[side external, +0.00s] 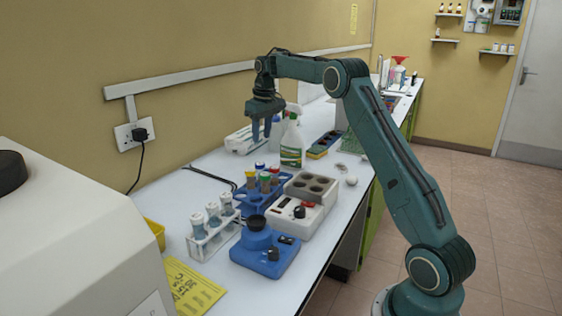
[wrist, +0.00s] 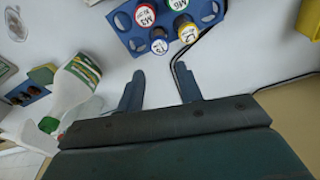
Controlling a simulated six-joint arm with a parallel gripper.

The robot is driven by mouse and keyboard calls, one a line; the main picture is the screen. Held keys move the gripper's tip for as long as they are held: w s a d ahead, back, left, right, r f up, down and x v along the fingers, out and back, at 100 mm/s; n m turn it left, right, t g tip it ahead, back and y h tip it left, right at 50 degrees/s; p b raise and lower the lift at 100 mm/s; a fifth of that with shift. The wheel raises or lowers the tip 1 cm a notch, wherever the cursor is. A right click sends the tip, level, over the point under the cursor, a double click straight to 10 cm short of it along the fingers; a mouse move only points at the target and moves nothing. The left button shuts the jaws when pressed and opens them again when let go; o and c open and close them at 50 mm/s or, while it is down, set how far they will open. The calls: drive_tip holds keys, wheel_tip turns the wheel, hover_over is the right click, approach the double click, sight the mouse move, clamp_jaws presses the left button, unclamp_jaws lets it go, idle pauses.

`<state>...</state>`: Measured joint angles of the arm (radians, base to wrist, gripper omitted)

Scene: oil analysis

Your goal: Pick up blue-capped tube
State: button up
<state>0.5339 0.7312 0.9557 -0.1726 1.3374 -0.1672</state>
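The blue-capped tube (wrist: 159,46) stands in the blue rack (wrist: 211,14) with red-, green- and yellow-capped tubes around it. In the side view its blue cap (side external: 260,165) shows at the back of the rack (side external: 252,205), above the other caps. My gripper (side external: 261,138) points down and hangs above the bench, behind the rack and left of the spray bottle. In the wrist view my gripper (wrist: 160,84) has its two fingers apart with nothing between them. The blue cap lies just beyond the fingertips in that view.
A green-labelled spray bottle (side external: 292,146) stands close to my gripper's right. A grey block with holes (side external: 311,187), a white device (side external: 295,218) and a blue device (side external: 263,256) sit around the rack. A white rack of tubes (side external: 212,238) stands at the front left.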

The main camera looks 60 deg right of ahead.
sight(260, 163)
drive_tip(key=shift+w+f, duration=0.15)
drive_tip(key=shift+f, duration=1.25)
drive_tip(key=shift+w+f, duration=0.2)
drive_tip(key=shift+f, duration=1.25)
drive_tip(key=shift+w+f, duration=0.15)
drive_tip(key=shift+f, duration=1.25)
drive_tip(key=shift+f, duration=0.1)
drive_tip(key=shift+w+d+f, duration=0.1)
drive_tip(key=shift+w+f, duration=0.05)
drive_tip(key=shift+f, duration=1.1)
drive_tip(key=shift+w+d+f, duration=0.1)
drive_tip(key=shift+f, duration=1.15)
drive_tip(key=c, duration=0.6)
